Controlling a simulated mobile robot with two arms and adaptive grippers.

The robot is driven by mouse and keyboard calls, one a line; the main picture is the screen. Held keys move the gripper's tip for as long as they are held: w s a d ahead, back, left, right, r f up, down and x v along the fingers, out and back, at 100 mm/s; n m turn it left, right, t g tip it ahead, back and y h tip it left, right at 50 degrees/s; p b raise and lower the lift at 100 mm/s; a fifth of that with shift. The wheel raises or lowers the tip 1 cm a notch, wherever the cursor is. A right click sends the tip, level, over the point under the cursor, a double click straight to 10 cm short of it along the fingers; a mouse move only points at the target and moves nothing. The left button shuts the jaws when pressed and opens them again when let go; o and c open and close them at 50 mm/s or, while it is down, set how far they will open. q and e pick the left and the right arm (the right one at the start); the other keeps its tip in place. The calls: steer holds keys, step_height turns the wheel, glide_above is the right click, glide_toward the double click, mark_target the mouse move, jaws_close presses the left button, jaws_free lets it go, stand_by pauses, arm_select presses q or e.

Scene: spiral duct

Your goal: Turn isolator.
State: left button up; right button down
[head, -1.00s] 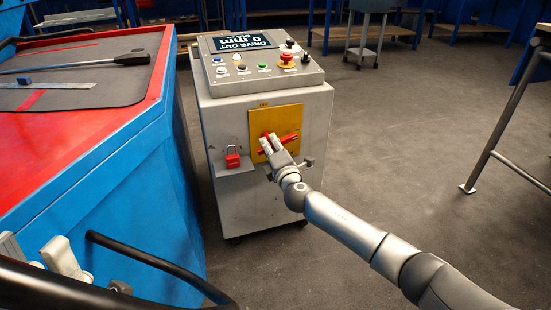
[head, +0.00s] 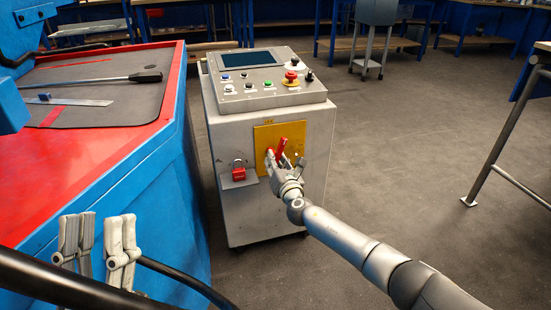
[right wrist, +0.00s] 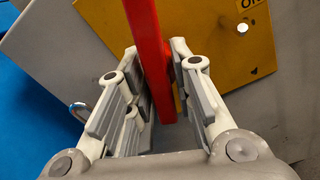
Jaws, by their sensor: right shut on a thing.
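The isolator is a red handle (head: 282,147) on a yellow plate (head: 266,134) on the front of a grey control cabinet (head: 232,140). The handle stands steeply tilted, close to upright. My right gripper (head: 275,163) is at the plate, shut on the handle. In the right wrist view the red handle (right wrist: 146,45) runs between the two fingers of the right gripper (right wrist: 160,100), with the yellow plate (right wrist: 210,45) behind. My left gripper (head: 97,238) is at the lower left, empty, its fingers apart. The handle's lower part is hidden by the right gripper in the head view.
A red padlock (head: 239,174) sits on a small bracket left of the plate. The cabinet's top has a dark display (head: 221,63), several buttons and a red emergency stop (head: 291,77). A blue and red machine table (head: 120,150) stands close on the left.

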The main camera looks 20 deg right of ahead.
steer(key=n+p, duration=0.1)
steer(key=n, duration=0.2)
steer(key=shift+r, duration=0.1)
arm_select(q)
steer(key=w+f+g+y, duration=0.1)
steer(key=w+f+g, duration=0.3)
steer(key=w+f, duration=0.1)
steer(key=shift+d+f+g+y, duration=0.25)
steer(key=shift+f+g+y, duration=0.05)
steer(key=shift+f, duration=0.25)
arm_select(e)
steer(key=shift+n, duration=0.6)
